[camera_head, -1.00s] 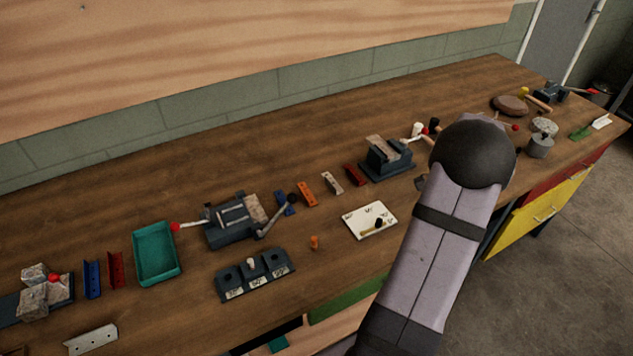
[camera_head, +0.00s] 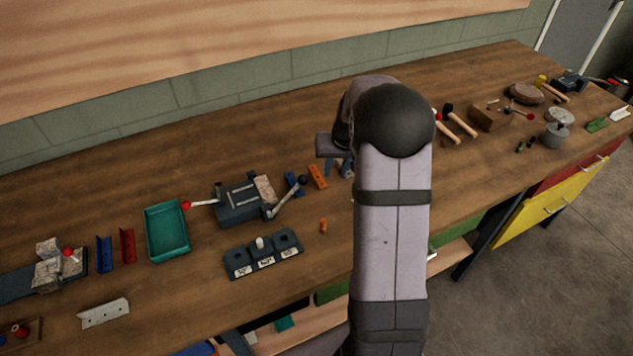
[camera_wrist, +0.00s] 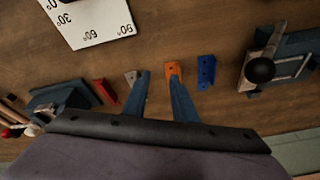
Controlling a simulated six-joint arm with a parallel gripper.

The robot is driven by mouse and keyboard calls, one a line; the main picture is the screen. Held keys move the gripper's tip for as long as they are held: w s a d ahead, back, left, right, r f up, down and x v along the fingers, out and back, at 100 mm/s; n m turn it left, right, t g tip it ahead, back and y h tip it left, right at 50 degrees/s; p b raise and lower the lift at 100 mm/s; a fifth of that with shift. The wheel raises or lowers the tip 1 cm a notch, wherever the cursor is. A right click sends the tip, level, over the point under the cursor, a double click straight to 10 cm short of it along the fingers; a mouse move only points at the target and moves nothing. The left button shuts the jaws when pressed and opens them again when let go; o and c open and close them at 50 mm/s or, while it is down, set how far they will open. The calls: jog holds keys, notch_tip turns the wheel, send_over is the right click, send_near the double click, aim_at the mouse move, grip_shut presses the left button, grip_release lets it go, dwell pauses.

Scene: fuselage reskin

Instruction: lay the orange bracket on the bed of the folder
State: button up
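The orange bracket (camera_head: 318,176) lies on the bench just right of a blue bracket; it also shows in the wrist view (camera_wrist: 173,72). My gripper (camera_wrist: 158,76) is open and empty above the bench. In the wrist view its right finger overlaps the bracket's lower end, and the bracket is not between the fingers. In the head view my gripper (camera_head: 338,168) is beside the bracket, partly hidden by my arm. The folder, seemingly the dark blue machine (camera_head: 240,210) with a red-knobbed and a black-knobbed lever, stands to the left. Its bed looks free of brackets.
A blue bracket (camera_wrist: 206,70), a grey bracket (camera_wrist: 133,77) and a red bracket (camera_wrist: 104,90) lie close by. A second machine (camera_wrist: 60,97) and a white angle card (camera_wrist: 95,22) are near. A green tray (camera_head: 166,232) and a labelled block (camera_head: 263,254) stand left.

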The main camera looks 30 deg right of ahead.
aim_at(314, 176)
jog(key=w+a+n, duration=0.2)
jog(key=w+a+n+t, duration=0.1)
jog(key=shift+w+a+r+n, duration=0.1)
jog(key=shift+a+r+n, duration=0.2)
jog(key=shift+r, duration=0.05)
jog(key=shift+p+x, duration=1.55)
jog(key=shift+x, duration=2.15)
grip_shut()
